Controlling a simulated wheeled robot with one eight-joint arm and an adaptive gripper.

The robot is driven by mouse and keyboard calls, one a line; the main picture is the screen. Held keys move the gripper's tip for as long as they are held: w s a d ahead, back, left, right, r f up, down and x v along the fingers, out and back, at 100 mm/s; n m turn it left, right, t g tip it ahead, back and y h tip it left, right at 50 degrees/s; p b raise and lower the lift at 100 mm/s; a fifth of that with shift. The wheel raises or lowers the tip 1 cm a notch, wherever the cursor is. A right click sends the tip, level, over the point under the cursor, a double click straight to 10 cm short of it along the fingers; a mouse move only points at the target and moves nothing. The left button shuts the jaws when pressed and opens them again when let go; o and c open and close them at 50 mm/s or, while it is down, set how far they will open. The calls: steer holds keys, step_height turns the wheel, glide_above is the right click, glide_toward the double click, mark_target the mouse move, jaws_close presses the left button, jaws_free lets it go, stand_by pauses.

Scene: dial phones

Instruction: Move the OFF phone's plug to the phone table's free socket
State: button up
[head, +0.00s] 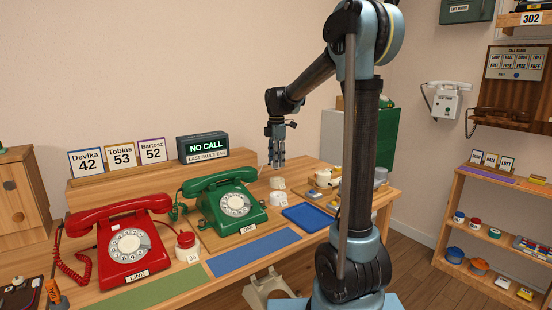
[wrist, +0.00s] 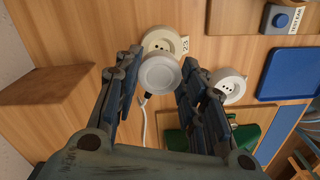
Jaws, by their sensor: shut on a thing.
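The green phone (head: 233,203) with an OFF plate stands mid-table; its edge shows in the wrist view (wrist: 257,128). My gripper (head: 277,162) is above the table's back part, right of that phone. In the wrist view my gripper (wrist: 160,85) is shut on a round white plug (wrist: 160,76) with a cord running down from it. A cream round socket (wrist: 160,41) with a 23 tag is partly hidden behind the plug. A second white round socket (wrist: 230,84) with visible holes lies to the right. Two round sockets show below my gripper in the head view (head: 277,183).
A red phone (head: 127,243) marked LINE stands left, beside a red-topped round piece (head: 186,241). A blue mat (head: 307,217) lies right of the sockets. A NO CALL display (head: 203,147) and number cards stand on the raised back ledge. Small items crowd the table's right end.

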steer(key=shift+d+f, duration=0.15)
steer(key=shift+f, duration=1.85)
steer(key=shift+f, duration=0.65)
stand_by(0.4)
steer(key=o, duration=1)
steer(key=shift+r, duration=0.15)
step_height(320, 180, up, 12)
steer(key=shift+f, duration=0.2)
